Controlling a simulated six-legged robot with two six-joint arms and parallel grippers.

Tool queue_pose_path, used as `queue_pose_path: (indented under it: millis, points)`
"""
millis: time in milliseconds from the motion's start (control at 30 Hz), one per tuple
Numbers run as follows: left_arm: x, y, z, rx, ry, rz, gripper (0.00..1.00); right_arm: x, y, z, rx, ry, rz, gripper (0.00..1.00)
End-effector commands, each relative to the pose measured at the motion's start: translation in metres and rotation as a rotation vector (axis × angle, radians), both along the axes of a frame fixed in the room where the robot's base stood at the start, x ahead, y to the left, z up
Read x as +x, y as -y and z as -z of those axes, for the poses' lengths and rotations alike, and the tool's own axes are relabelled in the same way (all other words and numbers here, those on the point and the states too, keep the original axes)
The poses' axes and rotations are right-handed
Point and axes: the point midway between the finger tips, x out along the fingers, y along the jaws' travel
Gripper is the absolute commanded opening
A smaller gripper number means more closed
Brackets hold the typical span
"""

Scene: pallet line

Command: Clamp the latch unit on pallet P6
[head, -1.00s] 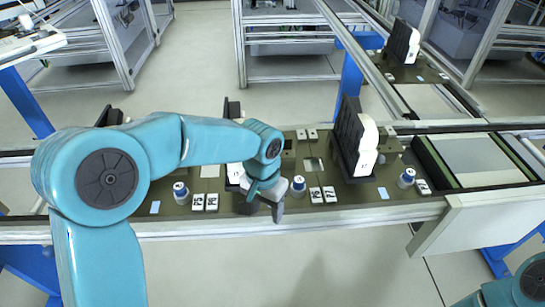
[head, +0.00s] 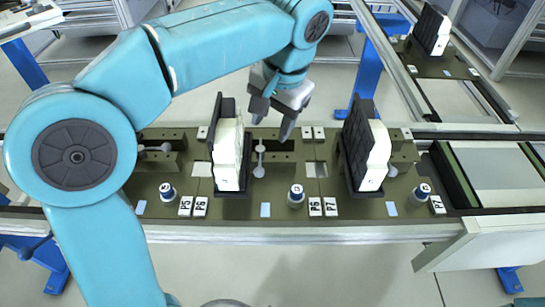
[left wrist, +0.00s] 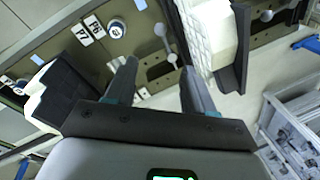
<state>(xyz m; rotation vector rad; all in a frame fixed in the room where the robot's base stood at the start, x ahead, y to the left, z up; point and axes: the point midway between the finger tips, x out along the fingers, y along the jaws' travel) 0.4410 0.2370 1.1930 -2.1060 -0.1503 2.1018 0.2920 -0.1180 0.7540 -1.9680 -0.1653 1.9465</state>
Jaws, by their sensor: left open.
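Pallet P6 (head: 276,206) is the middle pallet on the line, between the P5/P6 and P6/P7 label pairs. On it a white latch unit (head: 229,155) stands upright against a black holder (head: 218,112). The latch unit also shows in the left wrist view (left wrist: 209,38). A grey ball-ended lever (head: 259,158) is just right of the unit; it also shows in the left wrist view (left wrist: 166,44). My left gripper (head: 272,114) is open and empty, above the pallet's back edge, apart from the lever. Its fingertips (left wrist: 158,72) show on both sides below the lever. My right gripper is out of view.
A neighbouring white unit in a black holder (head: 370,150) stands to the right. The front rail (head: 300,230) runs along the line. Another loaded pallet (head: 437,62) is at the back right.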

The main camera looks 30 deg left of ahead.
Motion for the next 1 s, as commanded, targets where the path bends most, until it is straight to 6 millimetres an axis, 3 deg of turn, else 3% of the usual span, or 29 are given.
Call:
queue_pose_path:
  millis: [167,700,1000]
  points:
    - [-0.008,-0.005,0.004,0.006,-0.002,-0.010,0.54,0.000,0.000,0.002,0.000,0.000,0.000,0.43]
    - [-0.011,-0.024,0.120,0.004,-0.004,-0.008,0.54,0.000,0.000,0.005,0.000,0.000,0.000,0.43]
    - [-0.007,-0.030,0.154,0.003,-0.001,-0.006,0.54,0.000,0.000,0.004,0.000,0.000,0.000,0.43]
